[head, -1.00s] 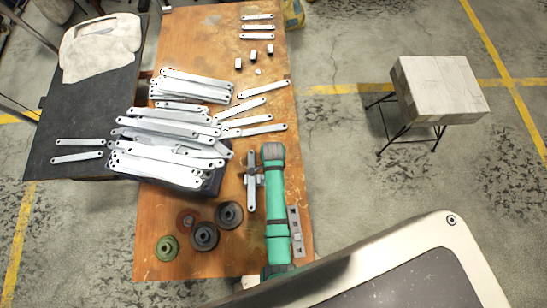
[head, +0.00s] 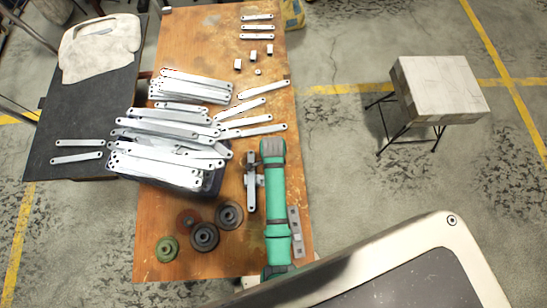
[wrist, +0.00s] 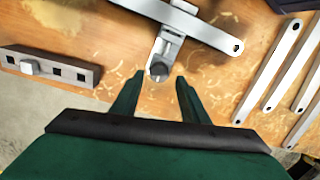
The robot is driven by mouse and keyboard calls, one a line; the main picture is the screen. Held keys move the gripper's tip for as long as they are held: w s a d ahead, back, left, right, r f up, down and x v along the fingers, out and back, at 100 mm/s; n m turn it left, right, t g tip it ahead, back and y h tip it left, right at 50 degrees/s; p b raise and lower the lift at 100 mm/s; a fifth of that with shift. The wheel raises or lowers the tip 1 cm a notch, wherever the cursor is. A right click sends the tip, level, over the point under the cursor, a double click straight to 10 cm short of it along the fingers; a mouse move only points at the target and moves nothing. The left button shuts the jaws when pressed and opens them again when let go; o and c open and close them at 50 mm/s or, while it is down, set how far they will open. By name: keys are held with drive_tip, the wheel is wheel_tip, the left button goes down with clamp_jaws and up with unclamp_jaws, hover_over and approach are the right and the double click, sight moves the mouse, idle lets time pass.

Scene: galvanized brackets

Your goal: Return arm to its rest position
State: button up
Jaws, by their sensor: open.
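In the wrist view my gripper (wrist: 160,76) is open, with two green fingers apart and nothing between them. Just past the fingertips is a small metal clamp fixture (wrist: 165,52) with a dark round knob. A long galvanized bracket (wrist: 190,22) lies across this fixture. In the head view my green arm reaches up along the right part of the wooden table, and my fingers cannot be made out there. The bracket (head: 250,197) at the fixture shows just left of the arm.
Piles of brackets (head: 165,140) cover the wooden table's (head: 200,260) middle left. Dark round parts (head: 204,236) lie at the front. A holed metal bar (head: 295,232) lies right of my arm; the wrist view shows it too (wrist: 48,68). A block-topped stool (head: 440,88) stands right, on open floor.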

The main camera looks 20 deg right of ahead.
drive_tip(key=shift+w+r, duration=0.1)
drive_tip(key=shift+r, duration=0.9)
